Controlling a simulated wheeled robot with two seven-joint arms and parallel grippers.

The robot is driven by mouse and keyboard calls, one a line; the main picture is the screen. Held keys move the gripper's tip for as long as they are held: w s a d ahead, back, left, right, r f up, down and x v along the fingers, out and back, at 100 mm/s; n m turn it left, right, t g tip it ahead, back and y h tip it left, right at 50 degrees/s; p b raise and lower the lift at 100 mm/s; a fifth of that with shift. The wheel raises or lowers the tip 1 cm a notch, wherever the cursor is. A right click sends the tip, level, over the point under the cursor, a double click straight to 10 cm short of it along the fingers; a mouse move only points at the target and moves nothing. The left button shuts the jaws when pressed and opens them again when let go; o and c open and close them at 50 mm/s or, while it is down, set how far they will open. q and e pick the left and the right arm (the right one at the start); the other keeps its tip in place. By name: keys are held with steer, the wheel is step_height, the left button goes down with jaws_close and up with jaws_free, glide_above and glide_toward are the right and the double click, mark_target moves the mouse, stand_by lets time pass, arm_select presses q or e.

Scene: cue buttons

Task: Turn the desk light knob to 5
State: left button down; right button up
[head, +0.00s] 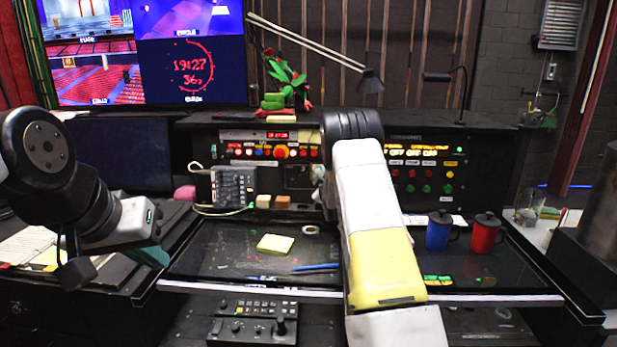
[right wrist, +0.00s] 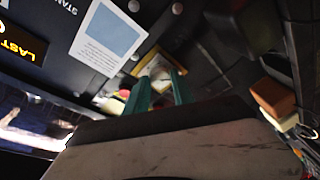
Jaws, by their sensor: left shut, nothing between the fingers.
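In the right wrist view, a small pale knob-like part (right wrist: 159,83) sits in a yellow-edged square on the dark panel; I cannot read its setting or be sure it is the desk light knob. My right gripper (right wrist: 161,78) points at it, its two teal fingers apart, one on each side. I cannot tell if they touch it. In the head view my right arm hides this gripper and that part of the console (head: 260,172). My left gripper (head: 152,256) is shut and empty, over the left side of the desk, partly hidden by its wrist.
A desk lamp (head: 369,82) reaches over the console top. A blue mug (head: 438,235) and a red mug (head: 484,238) stand right of my right arm. A yellow note pad (head: 275,244) lies on the desk. A joystick box (head: 252,325) is in front.

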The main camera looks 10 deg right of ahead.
jaws_close()
